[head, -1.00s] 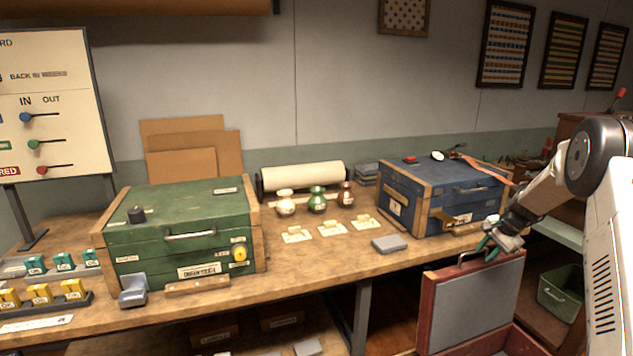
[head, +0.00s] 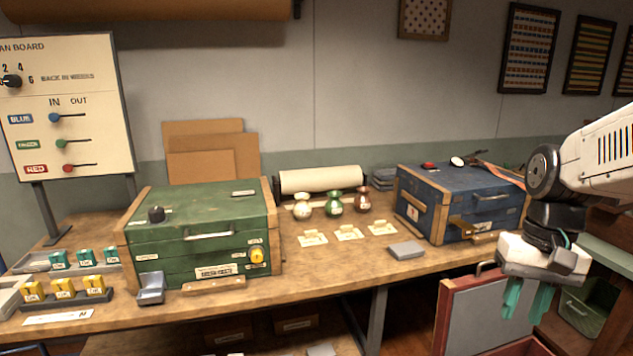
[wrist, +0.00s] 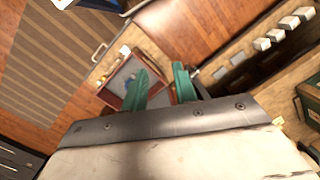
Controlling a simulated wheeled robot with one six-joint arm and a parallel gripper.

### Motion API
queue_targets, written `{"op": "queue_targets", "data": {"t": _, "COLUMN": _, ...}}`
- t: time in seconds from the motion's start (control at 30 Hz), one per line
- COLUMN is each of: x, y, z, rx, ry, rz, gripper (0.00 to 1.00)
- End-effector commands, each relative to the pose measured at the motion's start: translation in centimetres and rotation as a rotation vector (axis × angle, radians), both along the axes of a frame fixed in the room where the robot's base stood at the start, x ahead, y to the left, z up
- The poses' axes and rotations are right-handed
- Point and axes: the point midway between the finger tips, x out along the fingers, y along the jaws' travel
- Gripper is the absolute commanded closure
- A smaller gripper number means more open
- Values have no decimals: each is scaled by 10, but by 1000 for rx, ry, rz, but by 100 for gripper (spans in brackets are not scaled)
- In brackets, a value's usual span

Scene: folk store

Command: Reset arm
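My gripper (head: 527,298) hangs at the right of the head view, in front of the blue chest and above the open red case. Its two teal fingers point down. In the wrist view the fingers (wrist: 160,85) stand apart with nothing between them, so it is open and empty. The red case's raised lid (head: 487,308) has a grey inner panel and a handle on its top edge. The gripper is clear of that handle. The case's lower part is mostly cut off by the head view's bottom edge.
A wooden bench (head: 335,268) holds a green chest (head: 200,235), a blue chest (head: 463,205), three small vases (head: 334,204) and label cards. A sign board (head: 70,105) stands at the left. A green bin (head: 590,308) sits low at the right. The bench front middle is mostly clear.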

Motion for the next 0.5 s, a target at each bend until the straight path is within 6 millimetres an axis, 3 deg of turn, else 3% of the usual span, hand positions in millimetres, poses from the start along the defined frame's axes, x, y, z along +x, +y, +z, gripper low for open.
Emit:
{"op": "queue_targets", "data": {"t": 0.1, "x": -47, "y": 18, "z": 9, "rx": -32, "ry": -25, "rz": 87, "gripper": 72}}
{"op": "queue_targets", "data": {"t": 0.23, "x": -88, "y": 32, "z": 12, "rx": -64, "ry": -68, "rz": 161, "gripper": 72}}
{"op": "queue_targets", "data": {"t": 0.33, "x": -110, "y": 39, "z": 14, "rx": -83, "ry": -114, "rz": 202, "gripper": 72}}
{"op": "queue_targets", "data": {"t": 0.5, "x": -123, "y": 48, "z": 24, "rx": -94, "ry": -200, "rz": 244, "gripper": 72}}
